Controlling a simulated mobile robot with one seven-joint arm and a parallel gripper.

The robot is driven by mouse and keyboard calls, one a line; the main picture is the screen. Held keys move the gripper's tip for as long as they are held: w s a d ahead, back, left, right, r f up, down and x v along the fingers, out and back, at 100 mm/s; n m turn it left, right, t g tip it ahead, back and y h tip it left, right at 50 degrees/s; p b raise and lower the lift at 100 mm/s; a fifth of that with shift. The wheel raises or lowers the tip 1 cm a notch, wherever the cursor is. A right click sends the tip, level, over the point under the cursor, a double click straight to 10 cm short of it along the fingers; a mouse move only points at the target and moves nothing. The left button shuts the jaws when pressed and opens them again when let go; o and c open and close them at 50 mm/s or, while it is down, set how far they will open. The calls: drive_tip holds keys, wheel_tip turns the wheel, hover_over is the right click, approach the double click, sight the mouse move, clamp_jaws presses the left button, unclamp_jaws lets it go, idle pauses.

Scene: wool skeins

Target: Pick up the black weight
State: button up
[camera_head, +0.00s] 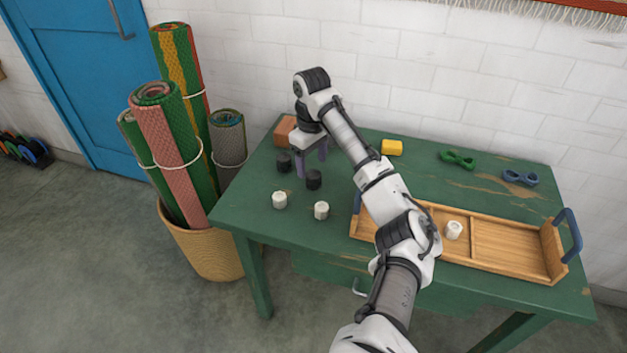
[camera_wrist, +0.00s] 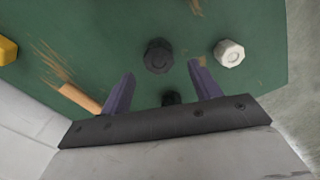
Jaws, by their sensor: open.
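Two black weights stand on the green table at its left part. One black weight (camera_head: 314,179) is just in front of my gripper (camera_head: 311,164); the other black weight (camera_head: 284,162) is to its left. In the wrist view my gripper (camera_wrist: 161,70) is open and empty. A black weight (camera_wrist: 158,55) shows just beyond and between its purple fingertips. The other black weight (camera_wrist: 172,98) is between the fingers close to the palm, partly hidden by the gripper body.
White weights (camera_head: 280,200) (camera_head: 321,210) stand in front; one (camera_wrist: 229,53) is right of the fingers in the wrist view. A wooden tray (camera_head: 510,263) holds another white weight (camera_head: 453,230). A brown block (camera_head: 285,130) and yellow block (camera_head: 391,147) are at the back.

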sight(313, 174)
drive_tip(key=f, duration=0.2)
drive_tip(key=f+p, duration=0.1)
drive_tip(key=f, duration=0.2)
drive_tip(key=shift+s+d+f, duration=0.1)
drive_tip(key=shift+s+d, duration=0.05)
drive_tip(key=shift+d, duration=0.05)
drive_tip(key=c, duration=1.3)
drive_tip(key=shift+c, duration=0.2)
wheel_tip(313, 174, up, 18)
